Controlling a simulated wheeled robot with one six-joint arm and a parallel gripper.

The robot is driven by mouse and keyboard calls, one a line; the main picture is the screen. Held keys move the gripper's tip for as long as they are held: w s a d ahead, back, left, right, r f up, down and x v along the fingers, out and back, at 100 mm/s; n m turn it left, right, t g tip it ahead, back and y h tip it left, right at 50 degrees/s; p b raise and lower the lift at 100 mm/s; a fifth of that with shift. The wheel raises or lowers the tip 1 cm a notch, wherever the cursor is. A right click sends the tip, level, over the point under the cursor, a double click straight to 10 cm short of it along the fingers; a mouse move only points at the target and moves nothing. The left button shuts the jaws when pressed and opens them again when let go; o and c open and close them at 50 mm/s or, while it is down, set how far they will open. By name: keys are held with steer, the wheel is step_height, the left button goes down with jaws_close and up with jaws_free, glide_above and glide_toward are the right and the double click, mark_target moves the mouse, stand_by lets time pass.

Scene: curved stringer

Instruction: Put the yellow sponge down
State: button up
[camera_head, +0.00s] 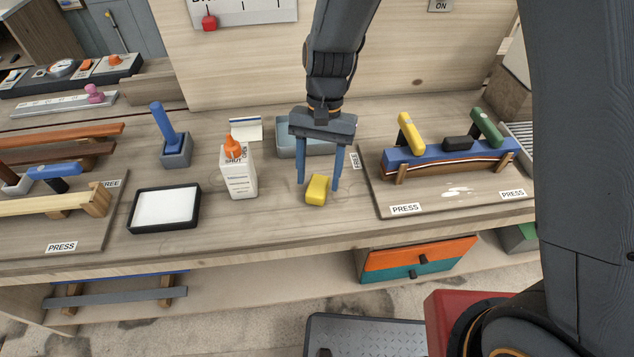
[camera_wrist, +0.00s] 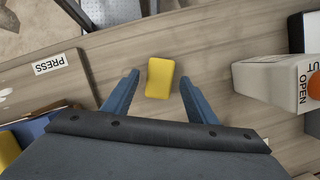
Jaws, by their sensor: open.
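The yellow sponge (camera_head: 317,190) lies on the wooden bench top near its front edge. My gripper (camera_head: 319,185) is above it, pointing down, with its blue fingers spread to either side of the sponge. In the wrist view the sponge (camera_wrist: 160,78) sits just beyond and between the fingertips of my gripper (camera_wrist: 158,82), with a visible gap on each side. The gripper is open and holds nothing. The sponge appears to rest flat on the wood.
A white bottle with an orange cap (camera_head: 238,170) stands left of the sponge. A grey-blue tray (camera_head: 290,140) is behind my gripper. A board with a blue clamp fixture (camera_head: 450,155) is to the right. A black-rimmed white pad (camera_head: 165,208) lies further left.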

steer(key=b+v, duration=0.2)
steer(key=v, duration=0.7)
steer(key=shift+r, duration=0.3)
steer(key=s+d+f+n+t, duration=0.1)
steer(key=s+d+t, duration=0.1)
steer(key=d, duration=0.9)
steer(key=s+d+f+t, duration=0.1)
steer(key=s+d, duration=0.3)
steer(key=d, duration=0.8)
steer(key=shift+d+n+t+h, duration=0.2)
steer(key=shift+n+t+h, duration=0.15)
steer(key=shift+t, duration=0.35)
